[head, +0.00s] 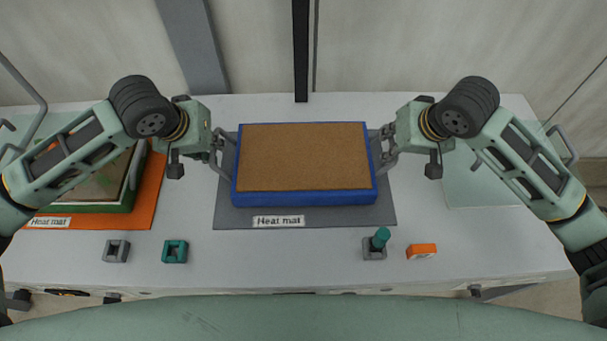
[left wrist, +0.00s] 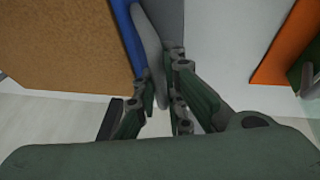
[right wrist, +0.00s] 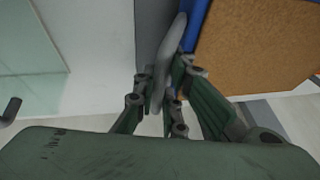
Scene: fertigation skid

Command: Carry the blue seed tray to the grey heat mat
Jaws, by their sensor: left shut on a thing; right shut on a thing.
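The blue seed tray (head: 305,198), filled level with brown material, is over the grey heat mat (head: 385,213) in the middle of the table. I cannot tell whether its underside touches the mat. My left gripper (head: 222,150) is shut on the tray's left side, and my right gripper (head: 387,150) is shut on its right side. The left wrist view shows the left fingers (left wrist: 160,95) closed at the tray's blue wall (left wrist: 127,38). The right wrist view shows the right fingers (right wrist: 168,90) closed at the opposite wall (right wrist: 193,28).
An orange heat mat (head: 150,190) with a green tray (head: 125,203) lies at the left, partly behind my left arm. A pale glass panel (head: 475,185) is at the right.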

